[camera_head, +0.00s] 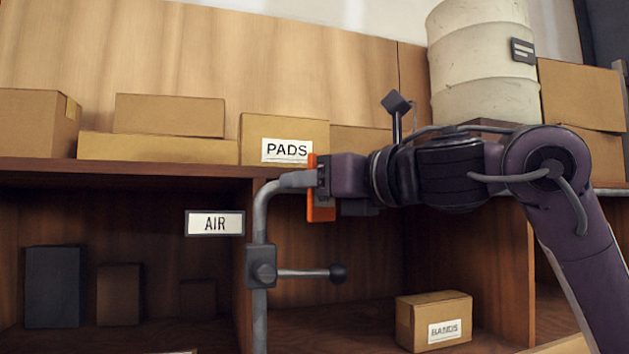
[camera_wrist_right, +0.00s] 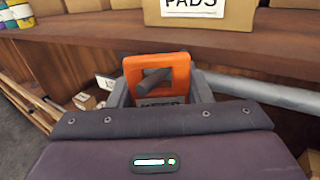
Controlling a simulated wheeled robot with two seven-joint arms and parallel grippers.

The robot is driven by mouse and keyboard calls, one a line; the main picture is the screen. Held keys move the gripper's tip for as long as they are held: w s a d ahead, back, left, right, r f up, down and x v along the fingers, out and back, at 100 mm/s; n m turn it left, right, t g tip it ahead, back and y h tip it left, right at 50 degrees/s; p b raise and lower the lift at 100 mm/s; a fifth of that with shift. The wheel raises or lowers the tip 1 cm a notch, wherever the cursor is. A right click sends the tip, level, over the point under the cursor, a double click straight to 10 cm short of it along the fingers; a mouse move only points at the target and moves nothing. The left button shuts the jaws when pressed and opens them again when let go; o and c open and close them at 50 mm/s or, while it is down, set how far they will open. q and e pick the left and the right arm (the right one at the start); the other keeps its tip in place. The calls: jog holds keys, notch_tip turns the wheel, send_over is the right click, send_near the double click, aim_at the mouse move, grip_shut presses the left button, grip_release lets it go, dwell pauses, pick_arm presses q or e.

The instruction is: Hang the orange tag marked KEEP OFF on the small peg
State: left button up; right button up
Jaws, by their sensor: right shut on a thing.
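The orange tag (camera_head: 321,207) hangs upright, seen nearly edge-on in the head view, close beside the bent end of a grey pipe (camera_head: 265,212). My right gripper (camera_head: 323,178) is shut on the tag. In the right wrist view the tag (camera_wrist_right: 157,64) faces me, with a square hole and the partly hidden word KEEP below it. The left gripper is out of view.
A PADS box (camera_head: 284,131) stands on the shelf behind. An AIR sign (camera_head: 214,223) is left of the pipe. A BANDS box (camera_head: 435,320) sits in the lower compartment.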

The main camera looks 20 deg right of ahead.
dwell(0.4)
jog(key=o, duration=0.8)
jog(key=shift+c, duration=0.2)
jog(key=shift+o, duration=1.1)
jog(key=shift+s+a, duration=0.1)
jog(key=shift+o, duration=0.3)
jog(key=shift+s+a+r, duration=0.15)
jog(key=shift+a, duration=0.05)
jog(key=shift+d, duration=0.1)
jog(key=shift+d, duration=0.1)
